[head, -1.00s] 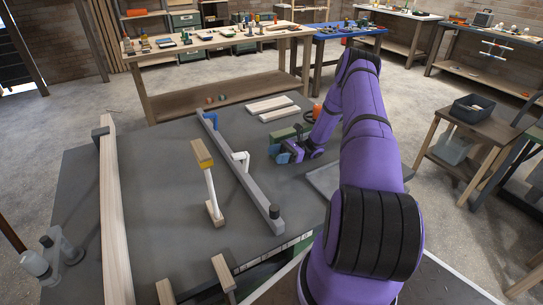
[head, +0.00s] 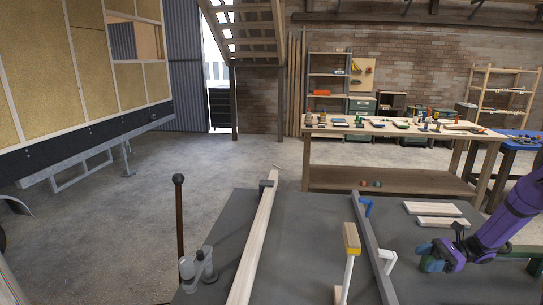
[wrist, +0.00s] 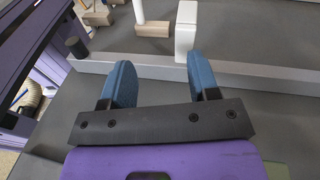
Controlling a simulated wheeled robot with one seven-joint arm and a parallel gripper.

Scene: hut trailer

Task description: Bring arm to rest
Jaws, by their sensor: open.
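My purple arm (head: 506,219) reaches in from the right edge of the head view, over the right part of the dark grey table (head: 313,212). My gripper (head: 433,257) is at its lower end, low over the table top. In the wrist view my gripper (wrist: 162,82) shows two blue fingers set wide apart with nothing between them. A long grey rail (wrist: 280,72) runs across beyond the fingertips. A white upright piece (wrist: 186,28) stands at the rail, past the right finger. I cannot tell whether the fingers touch anything.
A long pale beam (head: 257,240) lies on the table's left side. A post with a yellow-edged wooden top (head: 351,238) stands left of the rail. Two pale boards (head: 431,208) lie behind my gripper. A workbench (head: 400,130) stands behind. The floor at left (head: 130,230) is clear.

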